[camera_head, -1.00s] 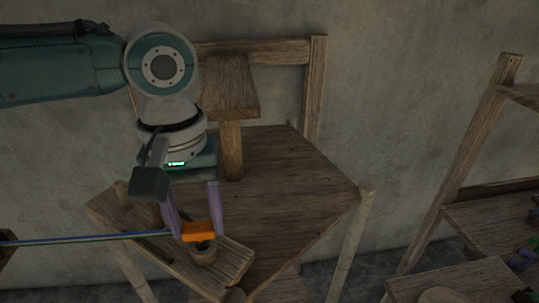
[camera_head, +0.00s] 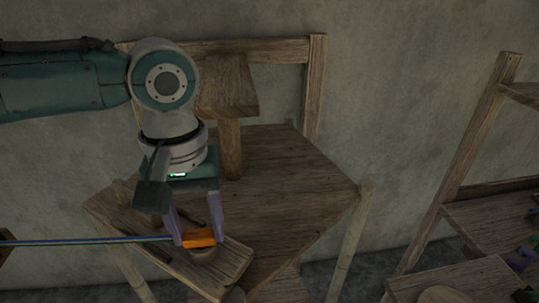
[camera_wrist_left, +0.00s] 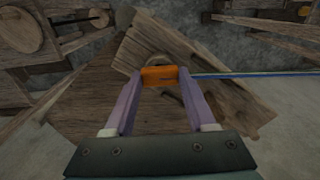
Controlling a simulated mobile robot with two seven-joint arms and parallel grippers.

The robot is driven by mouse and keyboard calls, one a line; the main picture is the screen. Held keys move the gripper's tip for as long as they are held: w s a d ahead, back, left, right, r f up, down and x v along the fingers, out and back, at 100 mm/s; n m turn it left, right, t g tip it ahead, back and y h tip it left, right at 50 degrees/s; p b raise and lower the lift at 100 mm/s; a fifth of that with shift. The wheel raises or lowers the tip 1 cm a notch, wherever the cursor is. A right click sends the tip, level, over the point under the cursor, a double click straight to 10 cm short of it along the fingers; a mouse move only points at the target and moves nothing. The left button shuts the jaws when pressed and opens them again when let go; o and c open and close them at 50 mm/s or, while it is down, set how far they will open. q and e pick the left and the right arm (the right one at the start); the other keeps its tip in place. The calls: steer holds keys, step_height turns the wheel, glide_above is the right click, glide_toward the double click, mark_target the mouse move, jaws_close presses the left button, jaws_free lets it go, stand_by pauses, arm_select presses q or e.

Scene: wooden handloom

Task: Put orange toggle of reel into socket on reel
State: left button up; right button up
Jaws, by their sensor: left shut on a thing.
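The orange toggle (camera_head: 200,238) is between the fingertips of my left gripper (camera_head: 199,236), which is shut on it. It also shows in the left wrist view (camera_wrist_left: 159,76), with a finger on each side. A blue-green thread runs from the toggle to the left in the head view. My right gripper is not in view.
The reel's plank (camera_head: 232,266) lies at the near left of a wooden table (camera_head: 290,180). A wooden post with a slanted board (camera_head: 228,88) stands behind. A shelf rack (camera_head: 470,200) is at the right. The table's right part is clear.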

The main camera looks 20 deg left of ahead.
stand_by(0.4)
arm_select(q)
steer(key=shift+p, duration=0.45)
steer(key=o, duration=1.5)
steer(key=shift+o, duration=0.2)
step_height(320, 180, up, 7)
steer(key=p, duration=0.8)
steer(key=shift+r, duration=0.1)
